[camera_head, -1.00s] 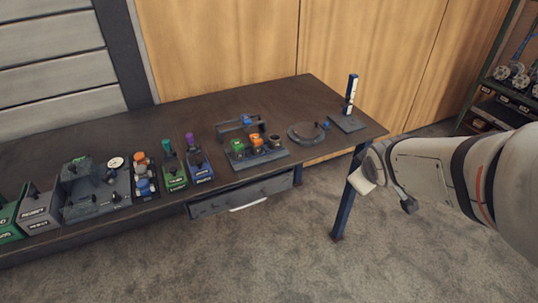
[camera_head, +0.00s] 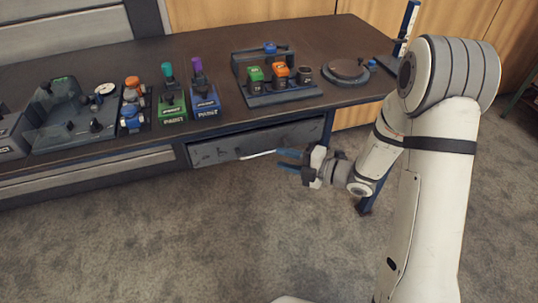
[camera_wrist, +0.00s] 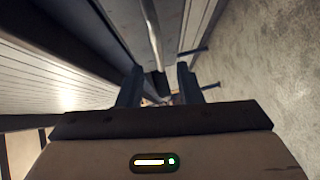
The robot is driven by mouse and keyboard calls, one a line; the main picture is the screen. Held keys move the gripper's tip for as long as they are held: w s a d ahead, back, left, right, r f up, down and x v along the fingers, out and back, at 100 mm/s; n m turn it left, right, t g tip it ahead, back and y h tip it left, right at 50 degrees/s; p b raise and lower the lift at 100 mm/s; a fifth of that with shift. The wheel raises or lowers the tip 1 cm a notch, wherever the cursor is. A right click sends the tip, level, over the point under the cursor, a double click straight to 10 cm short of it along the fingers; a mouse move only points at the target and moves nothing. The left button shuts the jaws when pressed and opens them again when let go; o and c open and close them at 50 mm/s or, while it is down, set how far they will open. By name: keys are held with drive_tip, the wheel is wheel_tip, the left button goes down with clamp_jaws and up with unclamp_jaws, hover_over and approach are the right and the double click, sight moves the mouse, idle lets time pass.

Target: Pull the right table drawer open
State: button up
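The right table drawer (camera_head: 222,150) is a grey, scuffed front under the tabletop edge and looks shut. Its pale bar handle (camera_head: 257,155) runs along the front, its right end close to my fingertips. My gripper (camera_head: 279,160) is at the right part of the drawer, its blue fingers apart and pointing left. In the wrist view, my gripper (camera_wrist: 159,82) shows two dark fingers with a gap between them. The handle bar (camera_wrist: 152,30) runs ahead, in line with the gap. I cannot tell whether a finger touches the handle.
The dark tabletop (camera_head: 215,50) carries a tool holder with coloured blocks (camera_head: 278,88), a round grey disc (camera_head: 345,71) and several coloured fittings to the left. A wide drawer front (camera_head: 90,172) is at the left. The carpet (camera_head: 190,240) before the table is clear.

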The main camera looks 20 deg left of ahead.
sight(266, 154)
drive_tip(key=x, duration=0.6)
drive_tip(key=shift+w+a, duration=0.2)
drive_tip(key=shift+a, duration=0.1)
drive_tip(key=shift+c, duration=0.4)
clamp_jaws()
